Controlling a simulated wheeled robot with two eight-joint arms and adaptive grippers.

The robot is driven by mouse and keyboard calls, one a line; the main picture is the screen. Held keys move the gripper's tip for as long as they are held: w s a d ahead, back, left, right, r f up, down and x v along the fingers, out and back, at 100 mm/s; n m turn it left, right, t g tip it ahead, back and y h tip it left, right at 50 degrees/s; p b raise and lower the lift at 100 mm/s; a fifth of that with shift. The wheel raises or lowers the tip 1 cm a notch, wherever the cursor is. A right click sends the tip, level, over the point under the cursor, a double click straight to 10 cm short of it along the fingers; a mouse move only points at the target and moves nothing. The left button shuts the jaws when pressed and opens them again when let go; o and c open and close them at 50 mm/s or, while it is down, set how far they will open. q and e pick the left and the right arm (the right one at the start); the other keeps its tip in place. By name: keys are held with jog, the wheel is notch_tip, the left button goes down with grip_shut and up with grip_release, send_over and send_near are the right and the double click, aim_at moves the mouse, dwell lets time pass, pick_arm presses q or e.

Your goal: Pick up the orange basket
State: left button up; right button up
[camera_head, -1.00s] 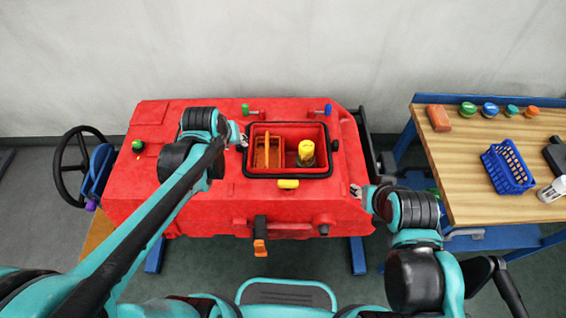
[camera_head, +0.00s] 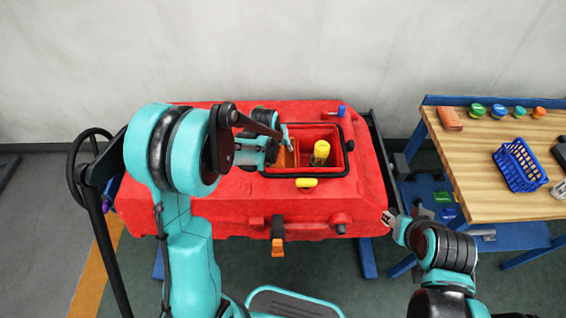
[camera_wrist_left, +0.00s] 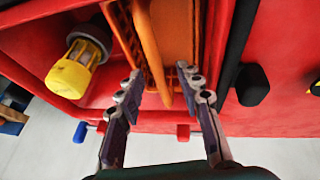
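The orange basket (camera_head: 290,157) sits inside the open tank of the red machine, at its left end; my left arm partly hides it. In the left wrist view the basket's wall (camera_wrist_left: 179,28) and upright handle (camera_wrist_left: 150,45) show close up. My left gripper (camera_head: 284,138) is at the tank's opening above the basket. In the wrist view that gripper (camera_wrist_left: 159,80) is open, its fingertips apart on either side of the handle with gaps showing. My right gripper (camera_head: 388,217) is by the machine's right front edge, small and seemingly empty.
A yellow-capped float (camera_head: 320,153) stands in the tank right of the basket. The tank's dark rim (camera_head: 348,160) surrounds both. A wooden-topped workbench (camera_head: 480,165) with a blue basket (camera_head: 519,165) and several coloured lids stands to the right.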

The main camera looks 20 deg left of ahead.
pick_arm(q)
jog(key=shift+x, duration=1.1)
jog(key=shift+f+b, duration=0.2)
jog(key=shift+b, duration=0.25)
grip_shut()
